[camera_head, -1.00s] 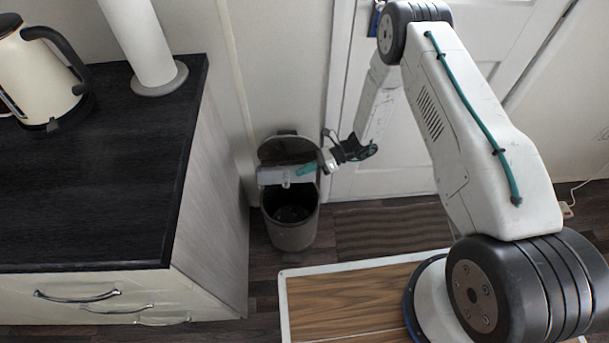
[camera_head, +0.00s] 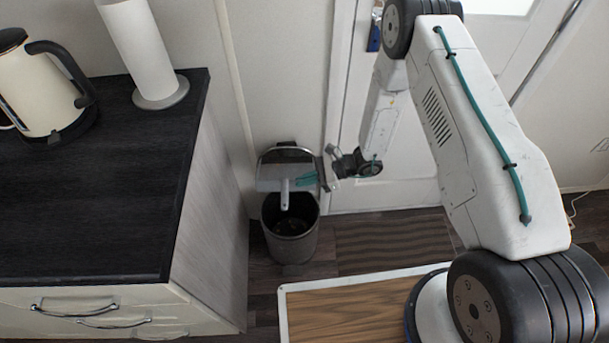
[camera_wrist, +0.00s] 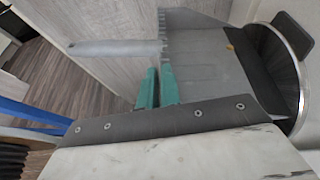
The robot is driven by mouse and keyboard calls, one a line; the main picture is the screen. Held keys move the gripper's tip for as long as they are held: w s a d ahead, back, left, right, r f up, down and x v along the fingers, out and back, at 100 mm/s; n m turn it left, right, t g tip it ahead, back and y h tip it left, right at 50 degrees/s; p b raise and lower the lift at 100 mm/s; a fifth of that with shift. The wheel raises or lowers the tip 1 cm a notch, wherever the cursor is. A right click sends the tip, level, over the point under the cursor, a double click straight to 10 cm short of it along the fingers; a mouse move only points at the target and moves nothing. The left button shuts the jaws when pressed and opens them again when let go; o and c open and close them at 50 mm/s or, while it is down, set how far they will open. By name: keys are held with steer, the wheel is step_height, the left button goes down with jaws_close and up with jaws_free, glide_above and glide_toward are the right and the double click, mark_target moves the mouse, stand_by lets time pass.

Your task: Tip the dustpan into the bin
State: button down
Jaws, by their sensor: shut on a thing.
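The grey dustpan (camera_head: 270,172) is held over the bin (camera_head: 290,246), with its pale handle (camera_head: 284,197) pointing down toward the camera side. My gripper (camera_head: 308,179), with teal fingertips, is shut on the dustpan's right side. In the wrist view the teal fingertips (camera_wrist: 157,88) meet the pan's edge, and the grey pan (camera_wrist: 208,62) with its dark lip lies beyond them. A small brownish bit shows near the lip. The bin's round rim (camera_wrist: 298,98) is by the lip. The pan looks tilted; the bin's inside is mostly dark.
A dark-topped counter (camera_head: 90,200) with drawers stands left of the bin, carrying a kettle (camera_head: 45,90) and a paper roll (camera_head: 142,55). A white door (camera_head: 400,170) is behind my arm. A striped mat (camera_head: 390,240) lies right of the bin.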

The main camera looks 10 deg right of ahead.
steer(key=s+f+m, duration=0.1)
steer(key=s+f, duration=0.6)
steer(key=shift+s+a+f+g, duration=0.25)
steer(key=shift+s+a+g, duration=0.05)
steer(key=shift+s, duration=0.1)
stand_by(0.3)
steer(key=shift+s+d+f+m+g, duration=0.2)
steer(key=shift+s+f+m+g, duration=0.15)
steer(key=shift+s+f+m, duration=0.15)
steer(key=shift+s+d+f+m+g, duration=0.25)
steer(key=shift+f+m+g, duration=0.15)
steer(key=shift+f, duration=0.15)
steer(key=shift+w, duration=0.1)
steer(key=shift+w+r+m+g+y, duration=0.45)
steer(key=shift+w+r+m, duration=0.35)
steer(key=shift+w+r, duration=0.5)
steer(key=shift+w+d+r+m+g, duration=0.1)
steer(key=shift+w+r+m+g, duration=0.1)
steer(key=shift+w+r+m, duration=0.35)
steer(key=shift+w+r+m+g, duration=0.25)
steer(key=shift+w+r, duration=0.3)
steer(key=shift+w, duration=0.3)
